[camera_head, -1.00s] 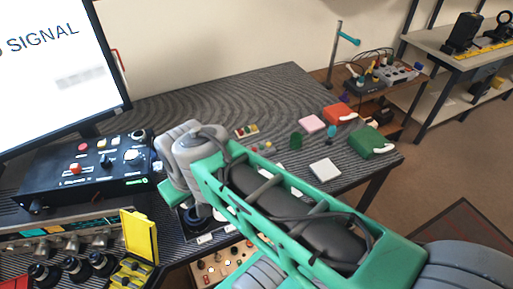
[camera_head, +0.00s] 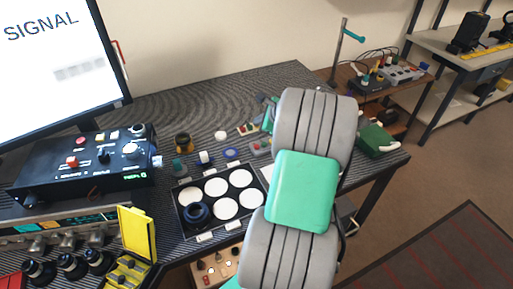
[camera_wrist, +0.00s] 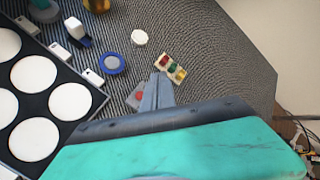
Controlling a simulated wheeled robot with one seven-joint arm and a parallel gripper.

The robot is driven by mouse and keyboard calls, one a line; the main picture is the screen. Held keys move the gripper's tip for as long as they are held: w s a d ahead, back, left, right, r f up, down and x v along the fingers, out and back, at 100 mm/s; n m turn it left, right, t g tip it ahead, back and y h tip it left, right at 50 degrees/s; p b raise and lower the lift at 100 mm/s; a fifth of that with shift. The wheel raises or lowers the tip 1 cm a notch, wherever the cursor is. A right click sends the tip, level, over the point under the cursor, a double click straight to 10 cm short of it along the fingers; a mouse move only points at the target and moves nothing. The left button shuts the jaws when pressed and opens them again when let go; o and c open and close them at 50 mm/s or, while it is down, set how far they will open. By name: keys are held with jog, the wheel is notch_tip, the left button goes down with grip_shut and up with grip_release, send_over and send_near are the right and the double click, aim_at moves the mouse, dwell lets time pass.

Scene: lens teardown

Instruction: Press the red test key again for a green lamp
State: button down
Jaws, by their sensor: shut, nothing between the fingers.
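A red key (camera_wrist: 139,96) on a small grey box shows in the wrist view, partly hidden behind my gripper (camera_wrist: 160,82). My gripper is shut and empty, its tips beside the red key; contact cannot be told. Just beyond is a cream block (camera_wrist: 172,67) with red, yellow and green lamps; I cannot tell whether any is lit. Another red button (camera_head: 72,162) is on the black control box (camera_head: 85,180) at the left.
A black tray (camera_head: 207,236) with white discs and a dark ring lies left of my arm. A blue ring (camera_wrist: 112,64) and a white disc (camera_wrist: 139,37) lie near my gripper. A monitor (camera_head: 60,70) reads "SIGNAL". A green box (camera_head: 378,140) stands at the right table edge.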

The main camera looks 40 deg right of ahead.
jog(key=shift+f, duration=0.1)
jog(key=b, duration=0.7)
send_over(258, 147)
notch_tip(258, 147, down, 6)
jog(key=shift+f, duration=1.25)
jog(key=shift+f, duration=0.15)
dwell(0.6)
jog(key=shift+f, duration=0.25)
jog(key=shift+f, duration=0.45)
dwell(0.5)
jog(key=shift+r+p, duration=0.75)
jog(key=shift+r, duration=0.1)
